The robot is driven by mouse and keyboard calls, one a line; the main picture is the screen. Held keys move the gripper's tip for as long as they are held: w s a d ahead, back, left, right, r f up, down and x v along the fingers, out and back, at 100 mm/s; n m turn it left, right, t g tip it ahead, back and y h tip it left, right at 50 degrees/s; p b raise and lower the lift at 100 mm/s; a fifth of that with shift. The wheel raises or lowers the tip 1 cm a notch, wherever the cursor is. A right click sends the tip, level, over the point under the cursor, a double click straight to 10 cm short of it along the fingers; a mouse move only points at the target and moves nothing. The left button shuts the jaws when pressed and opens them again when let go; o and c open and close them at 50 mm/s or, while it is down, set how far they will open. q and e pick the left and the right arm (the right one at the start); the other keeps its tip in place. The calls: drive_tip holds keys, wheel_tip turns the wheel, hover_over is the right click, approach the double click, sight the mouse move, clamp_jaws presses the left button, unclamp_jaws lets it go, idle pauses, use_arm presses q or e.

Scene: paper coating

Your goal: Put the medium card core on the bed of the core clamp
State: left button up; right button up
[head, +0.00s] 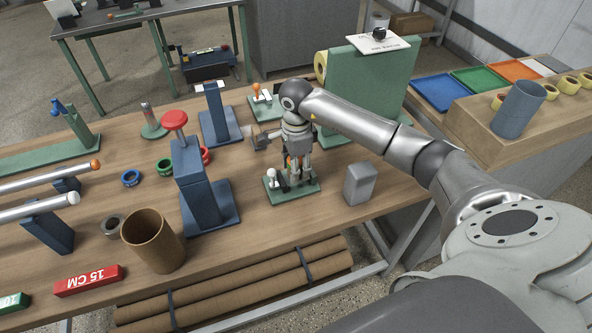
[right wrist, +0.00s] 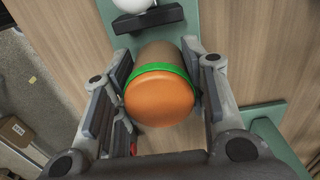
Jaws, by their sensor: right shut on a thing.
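My right gripper (head: 298,164) points down over the green base of the core clamp (head: 309,191), which has a white ball handle (head: 271,172). In the right wrist view the gripper is shut on a brown cylinder (right wrist: 160,97) with a green band and an orange end, which looks to be the medium card core. The fingers are on both sides of it. The green base and white ball (right wrist: 132,5) show beyond it. I cannot tell whether its lower end touches the bed. My left gripper is not in view.
A grey block (head: 360,184) stands just right of the clamp. A blue press with a red knob (head: 174,120) stands to its left. A brown open tube (head: 152,242) is at the front left. A green panel (head: 370,80) stands behind my right arm. Bare table lies in front of the clamp.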

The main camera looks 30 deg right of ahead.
wheel_tip(320, 180, down, 2)
drive_tip(key=shift+s+a+f+p, duration=0.1)
drive_tip(key=shift+p, duration=0.35)
drive_tip(key=shift+f, duration=0.15)
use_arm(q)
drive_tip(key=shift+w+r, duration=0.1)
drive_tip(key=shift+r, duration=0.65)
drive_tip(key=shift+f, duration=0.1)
use_arm(e)
drive_tip(key=shift+f, duration=0.1)
drive_tip(key=shift+f+b, duration=0.15)
drive_tip(key=shift+b, duration=0.2)
drive_tip(key=o, duration=1)
